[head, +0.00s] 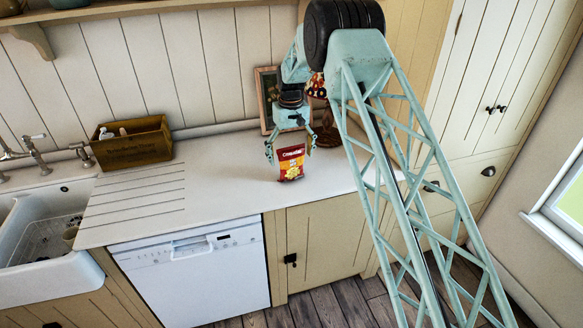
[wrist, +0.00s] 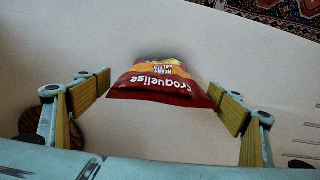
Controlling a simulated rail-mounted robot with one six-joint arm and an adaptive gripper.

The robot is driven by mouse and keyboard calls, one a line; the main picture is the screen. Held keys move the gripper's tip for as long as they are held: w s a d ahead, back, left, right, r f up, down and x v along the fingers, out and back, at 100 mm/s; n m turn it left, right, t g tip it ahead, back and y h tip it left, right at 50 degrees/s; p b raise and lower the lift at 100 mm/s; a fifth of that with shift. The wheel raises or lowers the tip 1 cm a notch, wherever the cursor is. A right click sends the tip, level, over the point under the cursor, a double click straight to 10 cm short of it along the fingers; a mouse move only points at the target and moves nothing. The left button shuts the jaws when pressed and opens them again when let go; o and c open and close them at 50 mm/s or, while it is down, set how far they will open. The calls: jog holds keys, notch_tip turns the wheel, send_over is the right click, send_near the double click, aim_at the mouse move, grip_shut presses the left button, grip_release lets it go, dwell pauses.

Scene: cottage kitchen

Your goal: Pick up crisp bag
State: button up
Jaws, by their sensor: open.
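The crisp bag (head: 290,163), red with a yellow lower part, stands on the white counter in the head view. In the wrist view the bag (wrist: 160,82) shows its printed red edge and yellow middle, ahead of and between the two fingers. My gripper (head: 291,147) is over the bag in the head view, its fingers spread to either side. The bag's far side is hidden.
A wooden crate (head: 132,145) with bottles stands on the counter at left, by the sink (head: 40,262). A picture frame (head: 264,88) and a patterned lamp (head: 316,86) stand close behind my gripper. The counter (head: 225,180) left of the bag is clear.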

aim_at(291, 166)
jog(key=shift+f, duration=2.4)
jog(key=shift+c, duration=0.7)
jog(key=c, duration=0.6)
jog(key=shift+o, duration=0.2)
